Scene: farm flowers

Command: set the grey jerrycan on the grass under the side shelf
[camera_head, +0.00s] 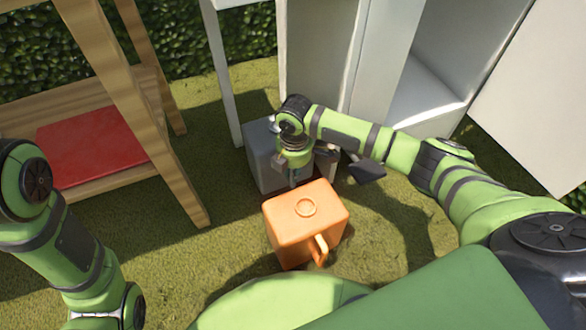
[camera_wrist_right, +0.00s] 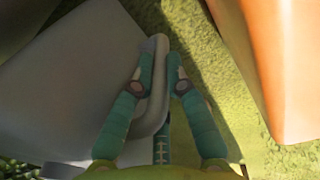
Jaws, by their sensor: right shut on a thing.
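The grey jerrycan (camera_head: 264,168) is upright on or just above the grass, near the front of the space between a pale leg and the white cabinet. I cannot tell if it touches the grass. My right gripper (camera_head: 296,178) is shut on its handle. In the right wrist view the jerrycan (camera_wrist_right: 75,85) fills the left side, and the two fingers of my right gripper (camera_wrist_right: 160,75) close around its handle. The side shelf (camera_head: 232,3) shows only as a strip at the top edge. My left arm is in view at left, but its gripper is not.
An orange jerrycan (camera_head: 305,222) stands on the grass close in front of the grey one. The white cabinet (camera_head: 320,60) is to the right, with an open door (camera_head: 535,95). A wooden shelf (camera_head: 140,100) is at left. Grass behind the pale leg (camera_head: 222,85) looks clear.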

